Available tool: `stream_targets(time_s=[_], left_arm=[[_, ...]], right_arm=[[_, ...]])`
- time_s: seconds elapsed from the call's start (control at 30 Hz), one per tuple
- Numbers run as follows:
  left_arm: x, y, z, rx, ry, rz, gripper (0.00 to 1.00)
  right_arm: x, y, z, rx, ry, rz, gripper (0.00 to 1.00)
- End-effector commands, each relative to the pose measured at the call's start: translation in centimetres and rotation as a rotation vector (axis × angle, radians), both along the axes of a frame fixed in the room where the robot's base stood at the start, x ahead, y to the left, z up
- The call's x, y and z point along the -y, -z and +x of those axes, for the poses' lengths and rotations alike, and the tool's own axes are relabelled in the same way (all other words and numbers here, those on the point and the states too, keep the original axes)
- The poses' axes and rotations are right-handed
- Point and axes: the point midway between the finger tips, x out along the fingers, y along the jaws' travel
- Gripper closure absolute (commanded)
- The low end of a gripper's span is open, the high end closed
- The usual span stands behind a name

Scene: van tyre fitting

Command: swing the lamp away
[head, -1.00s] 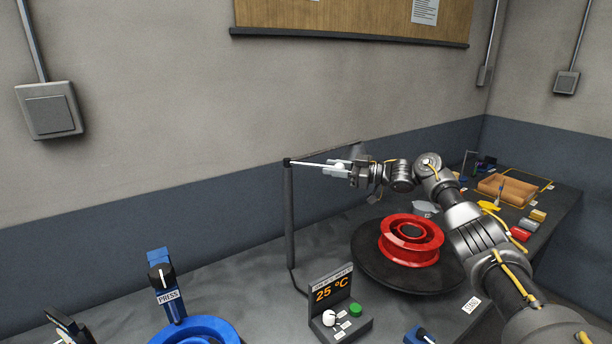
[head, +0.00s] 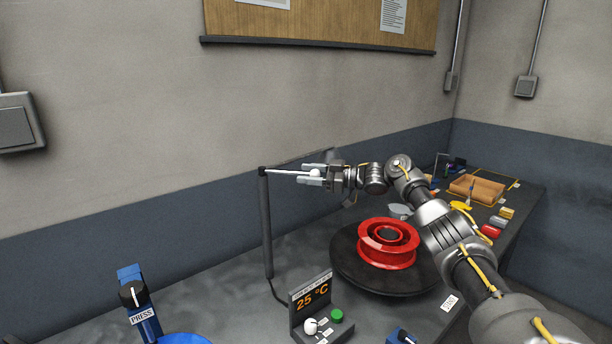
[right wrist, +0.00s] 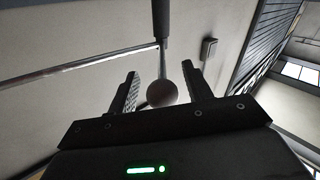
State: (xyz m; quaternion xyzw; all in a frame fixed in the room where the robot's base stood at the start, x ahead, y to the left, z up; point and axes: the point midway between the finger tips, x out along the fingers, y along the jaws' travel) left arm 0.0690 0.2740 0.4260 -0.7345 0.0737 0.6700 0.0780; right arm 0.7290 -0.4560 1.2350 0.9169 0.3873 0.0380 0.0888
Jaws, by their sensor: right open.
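The lamp's dark post (head: 266,230) stands upright on the bench. A pale thin rod (head: 285,173) runs right from its top and ends in a white ball knob (head: 315,173). A darker arm (head: 300,160) also leaves the post top toward the back right, its far end partly hidden behind my right gripper (head: 311,174). That gripper is open, its fingers on either side of the knob. In the right wrist view, the knob (right wrist: 162,93) lies between the spread fingers (right wrist: 163,90), with visible gaps on both sides. My left gripper is not in view.
A red wheel rim (head: 370,256) sits on a dark round turntable (head: 345,272), right of the post and below my right arm. A control box reading 25 °C (head: 311,297) stands in front. A blue PRESS unit (head: 131,283) is at left. A wooden tray (head: 470,197) lies far right.

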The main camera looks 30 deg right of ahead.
Motion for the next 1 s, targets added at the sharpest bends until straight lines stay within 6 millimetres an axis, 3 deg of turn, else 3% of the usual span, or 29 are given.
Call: stream_targets(time_s=[0.17, 0.6, 1.0], left_arm=[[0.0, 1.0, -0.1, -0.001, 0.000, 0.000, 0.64], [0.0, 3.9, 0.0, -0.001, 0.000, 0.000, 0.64], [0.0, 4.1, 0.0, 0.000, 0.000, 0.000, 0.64]], right_arm=[[1.4, 0.4, -1.2, 0.001, 0.003, -0.002, 0.50], [6.8, 0.3, -6.5, 0.000, 0.000, -0.001, 0.50], [7.6, 0.1, -7.4, -0.001, -0.002, 0.000, 0.50]])
